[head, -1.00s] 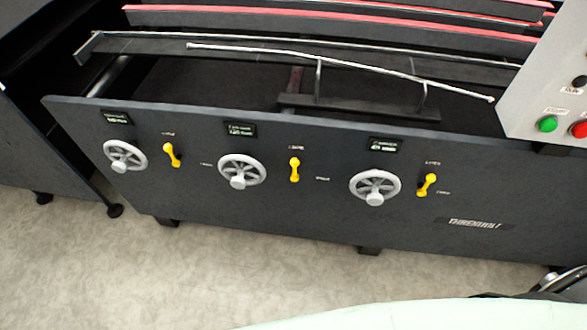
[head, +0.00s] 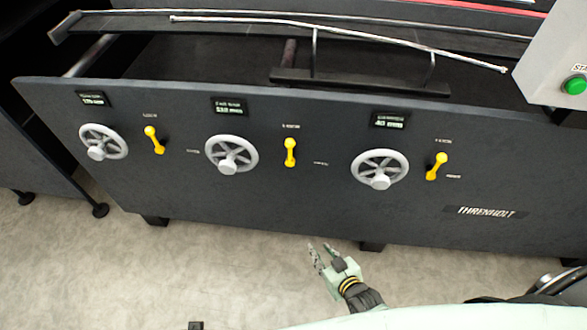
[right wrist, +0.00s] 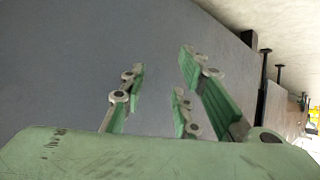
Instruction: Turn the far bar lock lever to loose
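Three yellow lock levers sit on the dark front panel, each to the right of a grey handwheel: a left lever (head: 154,140), a middle lever (head: 290,153) and a right lever (head: 437,166). All stand roughly upright, with their upper ends near small labels. The labels are too small to read, so I cannot tell which lever is the far bar's. My right gripper (head: 321,254) is low in front of the panel, below the middle and right levers, touching none. Its fingers are apart and empty, also in the right wrist view (right wrist: 165,95). My left gripper is not in view.
The handwheels (head: 232,154) stick out beside the levers, under small displays (head: 390,121). A grey control box (head: 555,60) with a green button stands at upper right. A long metal rod (head: 340,37) lies above the panel. The floor (head: 220,270) before the machine is clear.

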